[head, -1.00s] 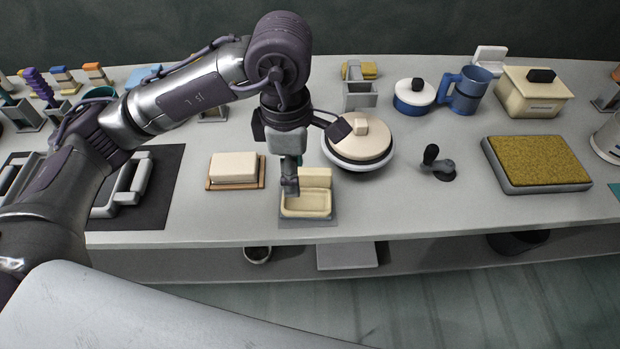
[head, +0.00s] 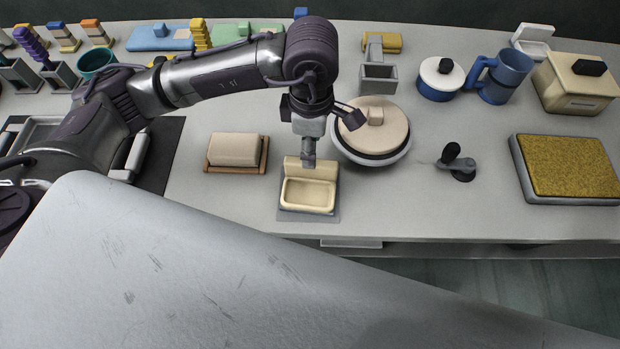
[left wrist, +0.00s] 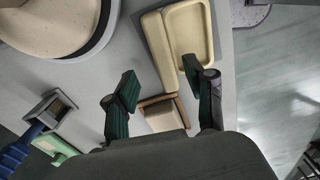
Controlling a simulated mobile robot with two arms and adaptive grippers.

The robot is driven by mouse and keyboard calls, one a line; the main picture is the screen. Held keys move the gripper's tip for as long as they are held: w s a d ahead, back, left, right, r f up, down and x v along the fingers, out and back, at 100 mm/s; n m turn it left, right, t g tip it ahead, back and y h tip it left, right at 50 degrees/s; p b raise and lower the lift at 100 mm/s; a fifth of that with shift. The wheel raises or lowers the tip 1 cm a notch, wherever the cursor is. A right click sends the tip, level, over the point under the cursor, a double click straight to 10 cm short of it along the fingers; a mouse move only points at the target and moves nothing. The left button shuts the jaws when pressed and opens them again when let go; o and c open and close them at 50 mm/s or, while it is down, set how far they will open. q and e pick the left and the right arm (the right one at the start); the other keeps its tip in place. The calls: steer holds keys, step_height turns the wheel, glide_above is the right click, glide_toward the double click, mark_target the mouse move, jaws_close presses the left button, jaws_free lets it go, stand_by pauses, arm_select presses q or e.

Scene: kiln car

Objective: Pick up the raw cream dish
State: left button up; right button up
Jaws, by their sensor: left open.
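The raw cream dish (head: 308,195) is a shallow cream tray with a raised back wall, on a thin grey pad (head: 290,214) near the bench's front edge. It also shows in the left wrist view (left wrist: 190,35). My left gripper (head: 309,160) is above the dish's back wall and hides part of it. In the left wrist view my left gripper (left wrist: 160,83) is open and empty. Its fingers appear to either side of the back wall's near end, one overlapping the tray's edge; their height above it is unclear. My right gripper is not in view.
A cream block on a brown board (head: 236,152) lies left of the dish. A round lidded cream pot (head: 378,135) stands close behind right. A dark-knobbed grey tool (head: 458,163) is farther right. Bare bench lies between the dish and that tool.

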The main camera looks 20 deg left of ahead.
mark_target(309, 185)
arm_select(q)
steer(key=shift+f, duration=0.3)
steer(key=f, duration=0.1)
steer(key=f+p, duration=0.1)
steer(key=f, duration=0.2)
steer(key=shift+s+d+f, duration=0.1)
steer(key=shift+s, duration=0.15)
steer(key=shift+w+f+p, duration=0.1)
steer(key=shift+f+p, duration=0.2)
steer(key=shift+f, duration=0.15)
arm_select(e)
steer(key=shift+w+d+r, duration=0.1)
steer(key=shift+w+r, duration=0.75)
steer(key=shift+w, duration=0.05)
arm_select(q)
jaws_close()
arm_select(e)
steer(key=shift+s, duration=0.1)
